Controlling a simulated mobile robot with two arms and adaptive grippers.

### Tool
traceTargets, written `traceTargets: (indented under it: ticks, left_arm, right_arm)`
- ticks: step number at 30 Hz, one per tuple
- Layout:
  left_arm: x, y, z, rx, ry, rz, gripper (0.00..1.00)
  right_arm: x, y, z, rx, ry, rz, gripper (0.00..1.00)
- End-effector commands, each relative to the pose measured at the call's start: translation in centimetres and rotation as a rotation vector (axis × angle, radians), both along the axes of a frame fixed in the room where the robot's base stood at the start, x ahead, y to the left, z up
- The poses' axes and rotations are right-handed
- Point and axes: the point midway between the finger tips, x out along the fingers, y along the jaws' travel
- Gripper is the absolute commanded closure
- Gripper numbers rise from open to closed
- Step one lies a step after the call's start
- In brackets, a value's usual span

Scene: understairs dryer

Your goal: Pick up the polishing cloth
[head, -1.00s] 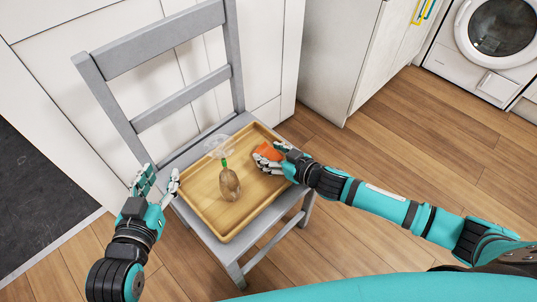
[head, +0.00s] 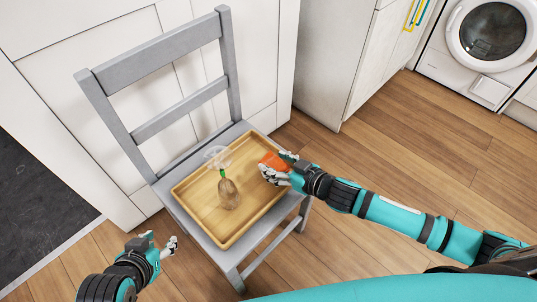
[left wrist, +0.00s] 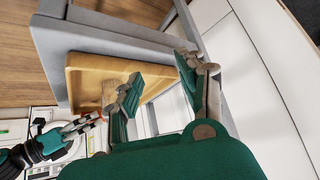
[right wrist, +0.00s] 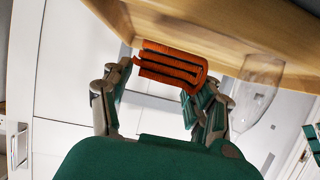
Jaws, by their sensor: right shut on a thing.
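The polishing cloth (head: 271,160) is an orange folded or rolled piece at the right side of the wooden tray (head: 203,190). My right gripper (head: 279,172) is shut on it. In the right wrist view the striped orange cloth (right wrist: 170,66) sits between the fingertips of the right gripper (right wrist: 160,80), close to the tray's edge. It appears slightly raised; any contact with the tray is unclear. My left gripper (head: 158,244) is open and empty, in front of the chair at the left. Its spread fingers show in the left wrist view (left wrist: 157,78).
The tray rests on a grey chair (head: 222,258). A clear glass (head: 215,153) and a bottle with a green neck (head: 229,194) are in the tray, left of the cloth. White cabinets (head: 335,50) and a washing machine (head: 490,35) stand behind. The wood floor at right is clear.

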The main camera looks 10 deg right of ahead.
Motion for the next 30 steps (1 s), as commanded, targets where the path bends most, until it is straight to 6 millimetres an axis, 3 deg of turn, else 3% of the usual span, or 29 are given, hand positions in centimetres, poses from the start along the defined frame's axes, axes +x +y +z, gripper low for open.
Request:
traceTargets:
  ticks: [9,13,21,30]
  left_arm:
    - [-5.8,1.9,-1.8,0.061,0.29,0.024,0.6]
    - [-7.3,2.3,-1.9,0.074,0.357,0.03,0.6]
    - [-7.3,2.3,-1.6,0.075,0.36,0.03,0.6]
    - [-7.3,2.3,-1.6,0.074,0.358,0.03,0.6]
  right_arm:
    - [-6.6,-3.2,0.8,-0.001,0.003,0.0,0.71]
    - [-8.5,-4.2,1.0,-0.001,0.002,0.0,0.71]
    - [-10.5,-5.3,1.2,0.0,-0.002,0.0,0.71]
    - [-10.8,-5.4,1.3,-0.001,-0.004,0.001,0.71]
